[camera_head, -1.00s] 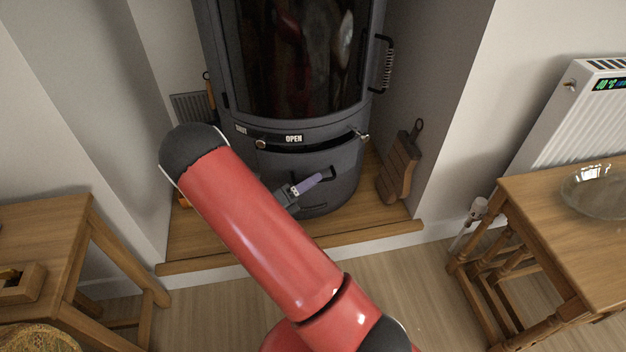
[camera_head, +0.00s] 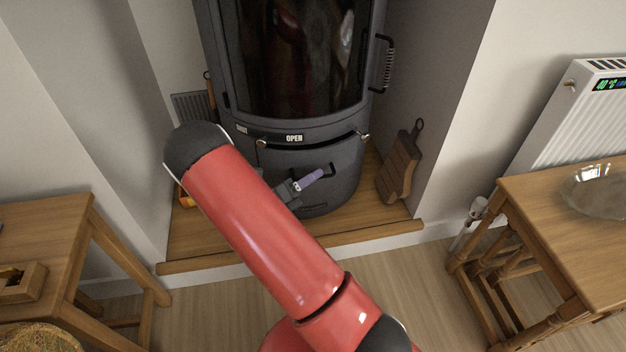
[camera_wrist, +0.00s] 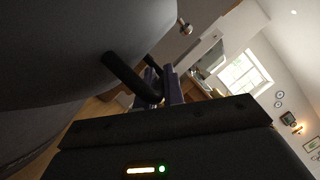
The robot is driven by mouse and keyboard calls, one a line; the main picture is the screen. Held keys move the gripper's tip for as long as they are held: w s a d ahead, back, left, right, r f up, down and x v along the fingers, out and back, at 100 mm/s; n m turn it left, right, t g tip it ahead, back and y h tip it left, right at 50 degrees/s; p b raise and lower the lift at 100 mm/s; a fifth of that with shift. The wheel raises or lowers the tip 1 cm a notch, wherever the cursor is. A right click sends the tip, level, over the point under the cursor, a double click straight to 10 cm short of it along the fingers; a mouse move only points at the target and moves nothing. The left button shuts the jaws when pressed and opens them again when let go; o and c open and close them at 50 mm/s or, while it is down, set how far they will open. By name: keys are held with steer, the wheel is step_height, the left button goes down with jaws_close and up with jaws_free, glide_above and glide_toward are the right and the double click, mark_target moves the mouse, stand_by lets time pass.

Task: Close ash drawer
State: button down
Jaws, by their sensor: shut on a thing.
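The ash drawer (camera_head: 283,163) is the dark grey curved front low on the stove (camera_head: 290,127), under the "OPEN" label. A dark gap shows along its upper edge; I cannot tell exactly how far out it stands. Its black handle (camera_head: 331,168) is at my gripper's tips. My gripper (camera_head: 318,176) reaches in from the lower left, partly hidden by my red arm. In the wrist view, the purple fingers (camera_wrist: 164,84) are shut around the black bar handle (camera_wrist: 128,76), beside the big grey curved drawer front (camera_wrist: 60,60).
The stove stands on a wooden hearth (camera_head: 380,232) in an alcove. A wooden-backed tool (camera_head: 399,168) leans at the right wall. Wooden tables stand at left (camera_head: 50,225) and right (camera_head: 560,235). The floor in front is clear around my arm.

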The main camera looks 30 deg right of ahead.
steer(key=shift+w+d, duration=0.2)
steer(key=shift+w, duration=0.55)
steer(key=shift+w+d, duration=0.2)
steer(key=shift+w, duration=0.5)
steer(key=c, duration=1.5)
jaws_free()
steer(key=shift+a+f, duration=0.1)
glide_toward(315, 166)
steer(key=shift+d, duration=0.2)
